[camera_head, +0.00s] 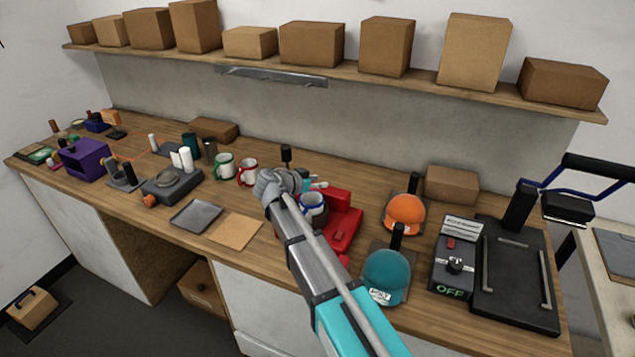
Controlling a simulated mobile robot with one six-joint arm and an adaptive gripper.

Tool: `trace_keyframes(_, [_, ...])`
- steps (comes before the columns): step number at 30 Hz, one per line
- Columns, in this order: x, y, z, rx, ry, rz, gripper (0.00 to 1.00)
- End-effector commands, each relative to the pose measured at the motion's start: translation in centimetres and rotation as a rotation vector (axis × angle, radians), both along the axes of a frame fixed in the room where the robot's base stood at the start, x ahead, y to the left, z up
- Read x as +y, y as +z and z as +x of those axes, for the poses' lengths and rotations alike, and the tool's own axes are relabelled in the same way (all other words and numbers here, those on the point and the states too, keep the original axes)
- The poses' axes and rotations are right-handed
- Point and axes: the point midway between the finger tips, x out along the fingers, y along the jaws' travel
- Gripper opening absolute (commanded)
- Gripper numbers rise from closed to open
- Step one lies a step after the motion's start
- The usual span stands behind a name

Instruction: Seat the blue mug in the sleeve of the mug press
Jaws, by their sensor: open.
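The blue mug (313,199), white outside with blue trim, stands roughly upright at the left part of the red mug press (345,222). A dark part shows below the mug, but my arm covers its left side. I cannot tell whether it sits in the sleeve or only in front of it. My gripper (319,184) is just behind and above the mug's rim, small in view and partly hidden by my wrist. It is open, and I see nothing held in it.
Green-trimmed (224,167) and red-trimmed (248,172) mugs stand left of my wrist. An orange cap (404,213) and a teal cap (386,275) are right of the press. A control box (454,265) reads OFF beside a black heat press (515,275). A grey tray (196,216) lies left.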

Motion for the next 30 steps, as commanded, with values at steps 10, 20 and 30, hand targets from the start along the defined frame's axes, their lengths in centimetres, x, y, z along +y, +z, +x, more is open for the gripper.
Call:
trace_keyframes(10, [0.0, 3.2, 0.0, 0.0, 0.0, 0.0, 0.49])
trace_keyframes(20, [0.0, 4.1, 0.0, 0.0, 0.0, 0.0, 0.49])
trace_keyframes(30, [0.0, 4.1, 0.0, 0.002, -0.004, -0.002, 0.49])
